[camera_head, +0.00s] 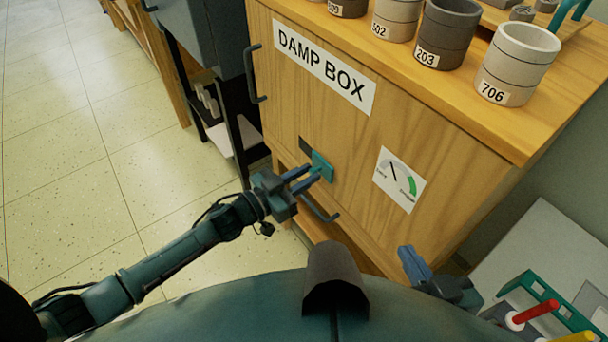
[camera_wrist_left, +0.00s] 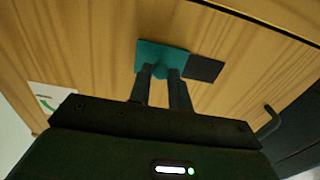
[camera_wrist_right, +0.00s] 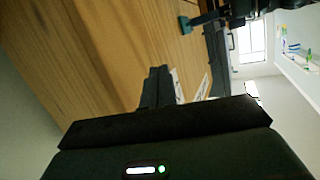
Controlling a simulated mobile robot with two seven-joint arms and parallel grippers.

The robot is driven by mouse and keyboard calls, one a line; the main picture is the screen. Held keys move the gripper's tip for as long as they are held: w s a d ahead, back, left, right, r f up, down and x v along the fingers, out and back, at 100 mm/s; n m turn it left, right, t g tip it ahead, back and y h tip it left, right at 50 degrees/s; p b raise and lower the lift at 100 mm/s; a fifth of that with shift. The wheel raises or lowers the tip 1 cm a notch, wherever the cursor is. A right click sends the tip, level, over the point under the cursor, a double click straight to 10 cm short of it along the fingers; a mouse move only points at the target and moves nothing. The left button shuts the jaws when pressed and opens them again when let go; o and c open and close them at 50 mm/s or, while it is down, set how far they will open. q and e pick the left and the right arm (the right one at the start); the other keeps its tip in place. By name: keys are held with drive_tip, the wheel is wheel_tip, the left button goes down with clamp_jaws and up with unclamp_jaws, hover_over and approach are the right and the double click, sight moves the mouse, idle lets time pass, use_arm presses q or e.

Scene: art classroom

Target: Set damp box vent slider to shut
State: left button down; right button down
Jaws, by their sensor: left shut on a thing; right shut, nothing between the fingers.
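The damp box (camera_head: 280,95) is a wooden cabinet with a "DAMP BOX" label on its front. The vent slider (camera_head: 322,167) is a teal plate on that front, with a dark vent opening (camera_head: 306,145) showing at its upper left. In the left wrist view the teal slider (camera_wrist_left: 160,56) sits beside the dark opening (camera_wrist_left: 205,68). My left gripper (camera_head: 312,174) is shut on the slider's knob; its fingers (camera_wrist_left: 165,85) hide part of it. My right gripper (camera_head: 405,252) is shut and empty, apart from the cabinet front at lower right.
A gauge card (camera_head: 399,180) is on the cabinet front, right of the slider. Several numbered pots, including pot 706 (camera_head: 517,63), stand on top. A dark handle (camera_head: 320,210) juts out below the slider. A white table (camera_head: 540,245) with a teal rack is at right. Floor at left is open.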

sight(305, 147)
use_arm(q)
drive_tip(key=w+a, duration=0.2)
drive_tip(key=w+a+b, duration=0.1)
drive_tip(key=w+a, duration=0.1)
drive_tip(key=w, duration=0.1)
drive_tip(key=shift+w+a, duration=0.1)
drive_tip(key=shift+a, duration=0.2)
use_arm(e)
drive_tip(key=shift+a+f, duration=0.2)
drive_tip(key=shift+f, duration=0.2)
use_arm(q)
drive_tip(key=shift+w+a, duration=0.1)
drive_tip(key=c, duration=1.3)
unclamp_jaws()
use_arm(e)
drive_tip(key=shift+w, duration=0.1)
use_arm(q)
drive_tip(key=p+v, duration=0.1)
drive_tip(key=v, duration=1.2)
drive_tip(key=shift+p, duration=0.3)
use_arm(e)
drive_tip(key=shift+r, duration=0.3)
